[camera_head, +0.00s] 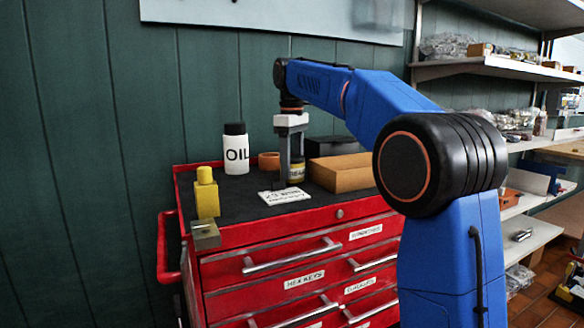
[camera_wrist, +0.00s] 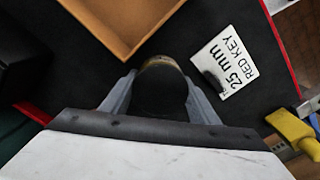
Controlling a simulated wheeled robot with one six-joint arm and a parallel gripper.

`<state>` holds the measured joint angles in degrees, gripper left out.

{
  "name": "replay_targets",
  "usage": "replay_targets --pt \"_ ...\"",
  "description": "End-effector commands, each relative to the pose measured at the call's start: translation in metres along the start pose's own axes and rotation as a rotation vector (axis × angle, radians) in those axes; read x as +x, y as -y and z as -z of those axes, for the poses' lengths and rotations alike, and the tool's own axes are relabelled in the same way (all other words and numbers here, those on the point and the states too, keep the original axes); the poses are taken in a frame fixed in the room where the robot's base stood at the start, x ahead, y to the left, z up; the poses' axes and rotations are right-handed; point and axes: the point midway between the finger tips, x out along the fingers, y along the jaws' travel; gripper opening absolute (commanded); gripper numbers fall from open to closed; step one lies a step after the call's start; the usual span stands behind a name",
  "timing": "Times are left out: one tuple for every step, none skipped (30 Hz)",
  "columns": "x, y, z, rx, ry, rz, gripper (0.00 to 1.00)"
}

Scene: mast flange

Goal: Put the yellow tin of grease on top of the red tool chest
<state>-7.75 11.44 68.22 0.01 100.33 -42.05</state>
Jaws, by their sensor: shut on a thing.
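The tin of grease (camera_head: 297,173), with a dark lid and a yellow and dark label, is at the red tool chest's (camera_head: 262,232) black top mat. My gripper (camera_head: 290,168) points down and is shut on the tin, with a finger on each side. In the wrist view the tin's dark round top (camera_wrist: 162,88) shows between the two fingers (camera_wrist: 161,92). The tin's base is at or very near the mat; I cannot tell whether it touches. Part of the tin is hidden behind a finger.
An open tan box (camera_head: 342,177) stands close right of the tin. A white card (camera_head: 286,195) lies in front. A dark case (camera_head: 333,147) is behind.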

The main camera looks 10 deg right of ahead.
Motion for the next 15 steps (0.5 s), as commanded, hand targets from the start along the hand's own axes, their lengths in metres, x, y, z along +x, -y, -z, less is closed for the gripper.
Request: replay_targets --pt "0.0025 0.0003 -0.0003 0.000 0.000 0.000 0.25" --pt "0.0035 0.0003 -0.0003 0.000 0.000 0.000 0.25" --pt "0.0042 0.0002 -0.0003 0.000 0.000 0.000 0.25" --pt "0.0043 0.0002 -0.0002 0.000 0.000 0.000 0.25" --pt "0.0042 0.0002 -0.0002 0.000 0.000 0.000 0.25" --pt "0.0041 0.0001 -0.0001 0.000 0.000 0.000 0.25" --pt "0.0041 0.0001 -0.0001 0.000 0.000 0.000 0.25" --pt "0.0041 0.0001 -0.0001 0.000 0.000 0.000 0.25" --pt "0.0041 0.0001 -0.0001 0.000 0.000 0.000 0.25" --pt "0.0044 0.0001 -0.0001 0.000 0.000 0.000 0.25" --pt "0.0050 0.0001 -0.0001 0.000 0.000 0.000 0.25" --pt "0.0061 0.0001 -0.0001 0.000 0.000 0.000 0.25" --pt "0.0069 0.0001 -0.0002 0.000 0.000 0.000 0.25" --pt "0.0068 0.0000 0.0000 0.000 0.000 0.000 0.62" --pt "0.0067 0.0000 0.0000 0.000 0.000 0.000 0.71"
